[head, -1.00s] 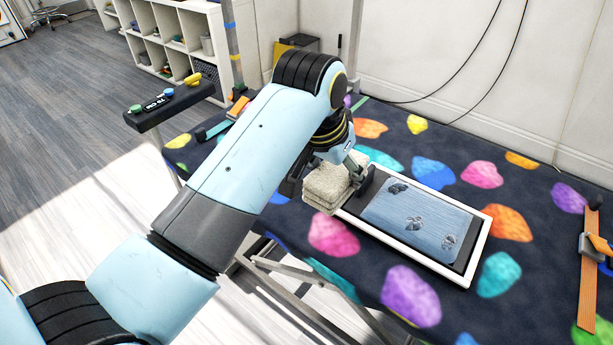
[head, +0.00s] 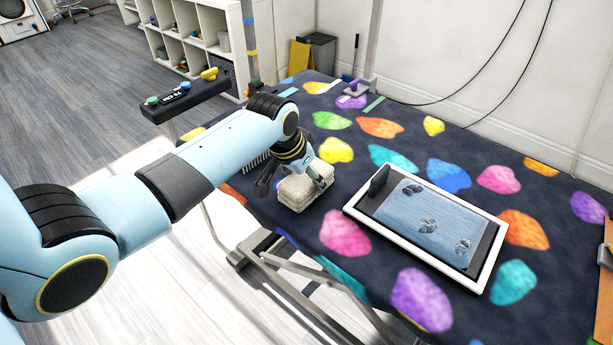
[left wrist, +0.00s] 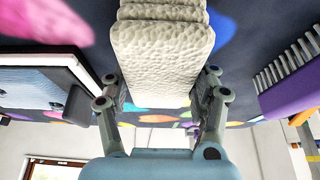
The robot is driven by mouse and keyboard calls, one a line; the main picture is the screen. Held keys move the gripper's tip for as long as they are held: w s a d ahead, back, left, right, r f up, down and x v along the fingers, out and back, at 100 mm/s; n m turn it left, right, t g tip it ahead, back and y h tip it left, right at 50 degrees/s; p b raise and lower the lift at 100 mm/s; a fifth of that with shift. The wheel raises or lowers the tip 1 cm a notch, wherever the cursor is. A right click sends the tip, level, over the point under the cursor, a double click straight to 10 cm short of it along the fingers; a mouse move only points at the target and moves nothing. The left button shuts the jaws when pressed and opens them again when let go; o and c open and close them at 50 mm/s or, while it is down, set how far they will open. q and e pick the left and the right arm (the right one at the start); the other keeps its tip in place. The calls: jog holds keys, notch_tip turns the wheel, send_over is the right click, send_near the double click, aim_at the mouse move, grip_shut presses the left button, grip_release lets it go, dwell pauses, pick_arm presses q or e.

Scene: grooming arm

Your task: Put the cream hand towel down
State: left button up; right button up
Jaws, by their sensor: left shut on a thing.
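The cream hand towel (head: 299,190) is a folded, textured block at the near edge of the table, left of the framed picture. My left gripper (head: 293,182) is shut on it, with a finger on either side. In the left wrist view the towel (left wrist: 160,55) fills the space between the fingers of the gripper (left wrist: 160,95). I cannot tell whether the towel touches the table top. My right gripper is not in view.
The dark table (head: 375,310) has bright colour patches. A white-framed paw-print picture (head: 350,211) lies right of the towel, with a small dark upright piece (head: 378,180) on it. A purple brush (left wrist: 292,92) is close beside the gripper.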

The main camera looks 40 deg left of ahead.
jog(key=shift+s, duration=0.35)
pick_arm(q)
jog(key=o, duration=1)
jog(key=shift+f, duration=0.1)
jog(key=shift+o, duration=0.2)
jog(key=p+v, duration=0.2)
jog(key=v, duration=1)
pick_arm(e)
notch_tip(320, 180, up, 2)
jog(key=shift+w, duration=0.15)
